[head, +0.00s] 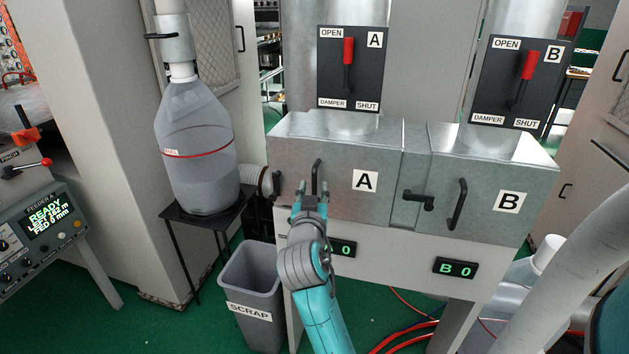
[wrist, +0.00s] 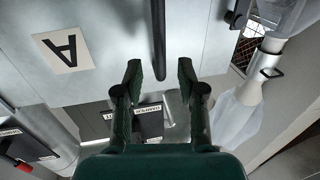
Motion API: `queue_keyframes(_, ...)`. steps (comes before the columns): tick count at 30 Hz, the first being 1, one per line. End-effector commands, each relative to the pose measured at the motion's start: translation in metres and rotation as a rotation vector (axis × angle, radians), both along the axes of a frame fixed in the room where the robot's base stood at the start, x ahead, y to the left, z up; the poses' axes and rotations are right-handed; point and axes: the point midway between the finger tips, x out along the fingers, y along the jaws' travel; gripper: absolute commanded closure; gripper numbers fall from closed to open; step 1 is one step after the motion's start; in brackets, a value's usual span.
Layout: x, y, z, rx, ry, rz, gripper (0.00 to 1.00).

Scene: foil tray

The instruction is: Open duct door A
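Duct door A (head: 340,205) is the metal front panel marked with an A on the left duct box, and it looks shut. Its black upright bar handle (head: 316,172) is at the panel's left part. A black latch (head: 277,186) sits at the door's left edge. My gripper (head: 311,198) is in front of the handle's lower part. In the wrist view my gripper (wrist: 160,72) is open, and the bar handle (wrist: 158,40) shows between its two fingertips. Neither finger visibly presses on it; I cannot tell the exact depth.
Door B (head: 480,205), with its own handle (head: 458,204) and latch (head: 418,201), is to the right. Damper lever A (head: 348,52) and damper lever B (head: 529,66) point up toward OPEN. A scrap bin (head: 252,290) and a bottle on a stand (head: 198,145) are to the left.

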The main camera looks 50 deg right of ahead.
Motion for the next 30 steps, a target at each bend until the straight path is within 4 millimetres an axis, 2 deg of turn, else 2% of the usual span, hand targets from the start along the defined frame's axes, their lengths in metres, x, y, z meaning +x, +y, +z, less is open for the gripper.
queue_keyframes(3,0.010,-0.018,0.001,-0.001,-0.001,-0.002,0.61)
queue_keyframes(9,0.021,-0.035,0.000,0.000,0.000,0.000,0.61)
queue_keyframes(21,0.025,-0.040,0.000,-0.001,-0.001,0.001,0.61)
queue_keyframes(26,0.025,-0.040,0.000,0.000,0.000,0.001,1.00)
queue_keyframes(30,0.025,-0.040,0.000,0.000,0.000,0.001,1.00)
